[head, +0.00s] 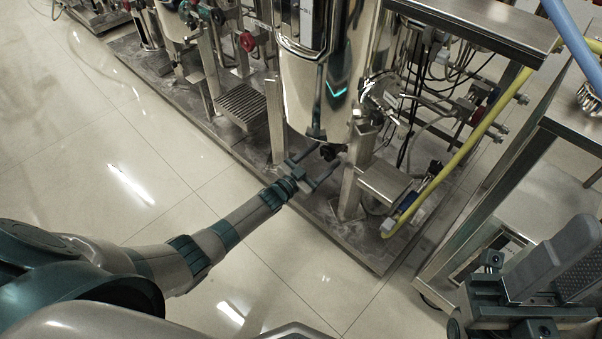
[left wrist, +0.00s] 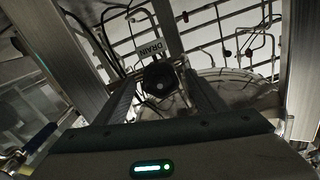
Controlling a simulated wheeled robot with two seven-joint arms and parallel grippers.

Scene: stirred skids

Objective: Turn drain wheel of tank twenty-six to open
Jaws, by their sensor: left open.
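The drain wheel is a small dark round knob (head: 328,152) under the shiny steel tank (head: 303,100) in the head view. In the left wrist view the black wheel (left wrist: 160,79) faces the camera, below a tag (left wrist: 152,48) reading DRAIN. My left gripper (head: 329,154) is open, with one finger on each side of the wheel. In the left wrist view a gap shows beside the wheel; contact cannot be told. No tank number is readable. My right gripper (head: 550,270) is large and partly cut off at the lower right of the head view.
Steel legs (head: 351,187) and a small step plate (head: 385,182) stand right of the wheel. A yellow hose (head: 460,153) runs down to the skid. A steel table (head: 570,100) is at the right. Bare tiled floor (head: 110,150) lies left.

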